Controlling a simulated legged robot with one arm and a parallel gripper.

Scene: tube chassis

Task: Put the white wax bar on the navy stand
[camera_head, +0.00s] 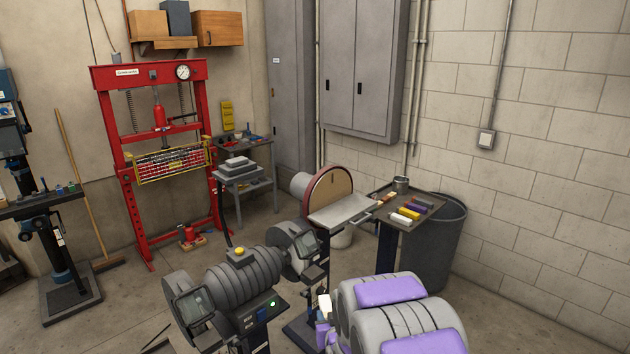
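A white bar (401,219) lies at the near left of a row of coloured bars on a dark tray top. This top belongs to a stand with a navy post (387,248), to the right of the disc sander. A second whitish piece (325,304) shows low in the middle, beside the grey and purple parts of my arm. I cannot tell whether it is a wax bar or part of my arm. My gripper's fingers are not clearly visible; the arm's bulk may hide them.
The disc sander (329,191) with its grey table stands left of the tray. A double-ended grinder (240,278) is in the near foreground. A dark bin (436,245) stands behind the tray. A red press (123,170) is at the back left. Floor at the lower right is clear.

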